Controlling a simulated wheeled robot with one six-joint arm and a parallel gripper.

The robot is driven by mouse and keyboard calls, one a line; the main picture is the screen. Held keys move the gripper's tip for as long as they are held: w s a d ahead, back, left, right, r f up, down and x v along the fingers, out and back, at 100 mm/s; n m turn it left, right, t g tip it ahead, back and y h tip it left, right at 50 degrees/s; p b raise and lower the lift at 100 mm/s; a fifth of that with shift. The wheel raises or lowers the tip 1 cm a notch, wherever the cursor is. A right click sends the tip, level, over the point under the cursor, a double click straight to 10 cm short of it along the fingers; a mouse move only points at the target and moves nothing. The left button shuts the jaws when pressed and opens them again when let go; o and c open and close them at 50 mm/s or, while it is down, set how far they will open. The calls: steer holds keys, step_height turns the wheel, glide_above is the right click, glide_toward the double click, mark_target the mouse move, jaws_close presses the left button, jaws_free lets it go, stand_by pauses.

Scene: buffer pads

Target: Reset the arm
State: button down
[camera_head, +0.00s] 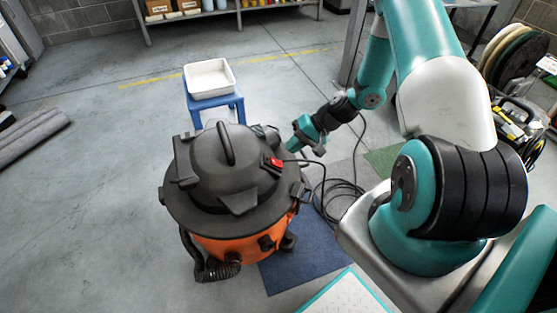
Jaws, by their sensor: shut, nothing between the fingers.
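My arm reaches in from the right, bent down at the elbow. My gripper (297,147) is at its end, just behind and to the right of the lid of an orange and black shop vacuum (228,160). The gripper is small in this view and its fingers are shut with nothing seen between them. I cannot tell whether it touches the vacuum. A red switch (273,163) sits on the vacuum's lid near the gripper.
A blue stool (237,103) holding a white tray (187,72) stands behind the vacuum. A black cable (340,197) lies coiled on the floor pads right of it. A blue pad (290,272) lies under the vacuum's right side. The left floor is mostly clear, with grey rolls (35,137).

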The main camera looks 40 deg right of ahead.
stand_by(0.4)
steer(key=s+a+r+n+g+h, duration=0.15)
steer(key=a+r+n, duration=0.25)
steer(key=a+r, duration=0.55)
steer(key=s+a+r+n+g, duration=0.2)
steer(key=a+r+n+g, duration=0.15)
steer(key=a+r, duration=0.6)
steer(key=s+a+r+n+h, duration=0.1)
steer(key=s+a+r+n, duration=0.2)
steer(key=s+r, duration=0.45)
steer(key=s+a+r+n+h, duration=0.1)
steer(key=s+a+r+n, duration=0.3)
steer(key=s, duration=0.7)
step_height(320, 180, up, 18)
steer(key=d+m+p, duration=0.1)
steer(key=d+p, duration=0.1)
steer(key=p, duration=1.4)
steer(key=shift+w+f, duration=0.15)
steer(key=shift+w, duration=0.3)
